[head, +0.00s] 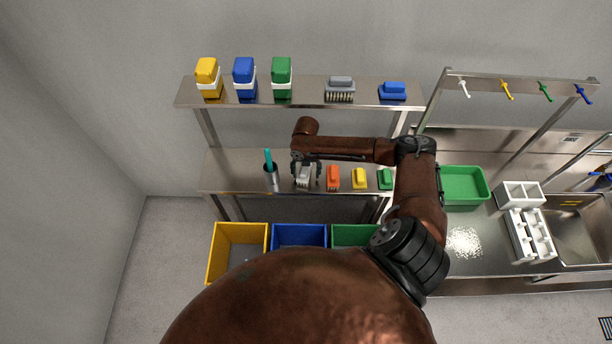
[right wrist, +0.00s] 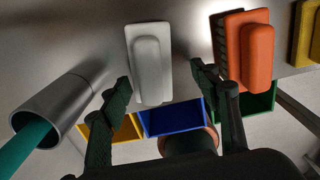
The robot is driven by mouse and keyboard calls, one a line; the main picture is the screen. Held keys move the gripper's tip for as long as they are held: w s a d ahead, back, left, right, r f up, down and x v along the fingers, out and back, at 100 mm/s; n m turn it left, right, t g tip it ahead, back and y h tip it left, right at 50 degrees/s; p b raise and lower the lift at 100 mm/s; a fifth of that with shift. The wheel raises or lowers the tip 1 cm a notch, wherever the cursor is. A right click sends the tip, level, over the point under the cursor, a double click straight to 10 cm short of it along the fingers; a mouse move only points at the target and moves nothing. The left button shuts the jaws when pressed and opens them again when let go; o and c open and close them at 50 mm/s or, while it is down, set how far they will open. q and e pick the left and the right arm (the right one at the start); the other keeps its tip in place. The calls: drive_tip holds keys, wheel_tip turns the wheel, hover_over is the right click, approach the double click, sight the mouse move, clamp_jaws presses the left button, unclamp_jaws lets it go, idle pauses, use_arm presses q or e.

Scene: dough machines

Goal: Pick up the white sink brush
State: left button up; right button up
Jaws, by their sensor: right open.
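The white sink brush (head: 304,179) lies on the lower metal shelf, between the steel cup and the orange brush. It also shows in the right wrist view (right wrist: 151,65), upper middle, with its raised grip towards the camera. My right gripper (head: 306,170) is over the white brush in the head view. In the right wrist view its two dark fingers (right wrist: 160,82) are spread apart, one near each side of the brush's lower end. The gripper is open and holds nothing. I cannot tell whether a finger touches the brush. My left gripper is not in view.
The orange brush (head: 333,178) stands close on the right, then yellow (head: 359,178) and green (head: 385,179) brushes. The steel cup (head: 271,179) with a teal handle is close on the left. An upper shelf (head: 305,100) hangs behind. Yellow (head: 213,254), blue and green bins stand below.

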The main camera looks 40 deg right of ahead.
drive_tip(key=shift+c, duration=0.7)
drive_tip(key=c, duration=1.2)
drive_tip(key=shift+o, duration=0.2)
drive_tip(key=shift+r, duration=0.1)
drive_tip(key=shift+w+r+b, duration=0.1)
drive_tip(key=shift+r+b, duration=0.25)
drive_tip(key=shift+r, duration=0.25)
drive_tip(key=s+a+r+b, duration=0.1)
drive_tip(key=s+r, duration=0.3)
drive_tip(key=r, duration=0.3)
drive_tip(key=shift+s, duration=0.15)
drive_tip(key=s+a+r, duration=0.1)
drive_tip(key=s, duration=0.2)
drive_tip(key=s+a+r, duration=0.1)
drive_tip(key=s+r, duration=0.1)
drive_tip(key=s, duration=0.1)
drive_tip(key=s+a+r+b, duration=0.1)
drive_tip(key=s, duration=0.2)
drive_tip(key=shift+a+r, duration=0.25)
drive_tip(key=shift+r, duration=0.1)
drive_tip(key=shift+c, duration=0.2)
